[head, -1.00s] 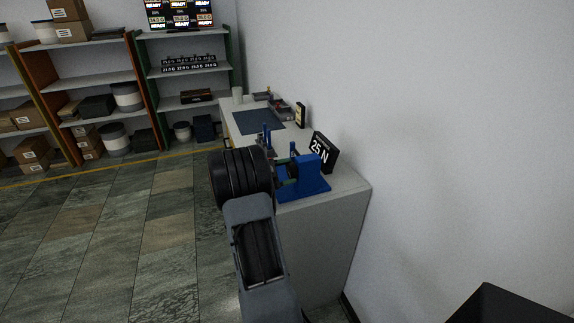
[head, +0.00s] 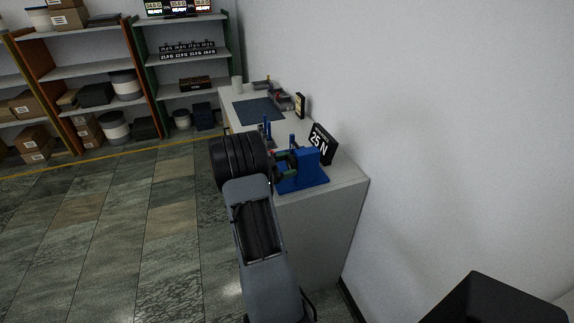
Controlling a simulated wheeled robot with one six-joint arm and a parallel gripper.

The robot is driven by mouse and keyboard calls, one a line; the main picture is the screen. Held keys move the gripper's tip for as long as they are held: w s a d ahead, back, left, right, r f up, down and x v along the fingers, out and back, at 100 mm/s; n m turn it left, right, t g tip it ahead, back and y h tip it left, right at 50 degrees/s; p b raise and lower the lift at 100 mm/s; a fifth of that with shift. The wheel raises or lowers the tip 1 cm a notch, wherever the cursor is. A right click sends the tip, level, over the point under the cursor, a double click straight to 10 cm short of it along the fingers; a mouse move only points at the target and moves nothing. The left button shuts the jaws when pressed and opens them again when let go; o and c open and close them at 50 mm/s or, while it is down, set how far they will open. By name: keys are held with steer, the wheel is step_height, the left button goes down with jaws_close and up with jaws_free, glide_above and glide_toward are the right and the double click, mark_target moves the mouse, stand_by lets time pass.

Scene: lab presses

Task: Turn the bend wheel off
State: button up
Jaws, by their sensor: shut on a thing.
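The blue press fixture (head: 307,167) stands on the near end of the white bench, with an upright blue plate and a flat blue base. The bend wheel seems to be the small dark and green part on the left side of that plate, mostly hidden by my arm. My gripper (head: 281,160) is at that part, shut on it. Its fingertips are small and partly covered by my wrist, so the exact grip and the wheel's angle cannot be told. A black sign reading "25 N" (head: 320,144) stands behind the fixture.
The white bench (head: 330,192) runs along the wall on the right. A dark mat (head: 259,110), a small sign (head: 299,105) and trays lie farther back. Shelves (head: 179,68) stand at the back. A black box (head: 495,302) is at lower right. Floor at left is clear.

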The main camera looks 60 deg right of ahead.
steer(key=o, duration=0.9)
steer(key=b+v, duration=0.2)
steer(key=v, duration=1.1)
steer(key=shift+w+a, duration=0.3)
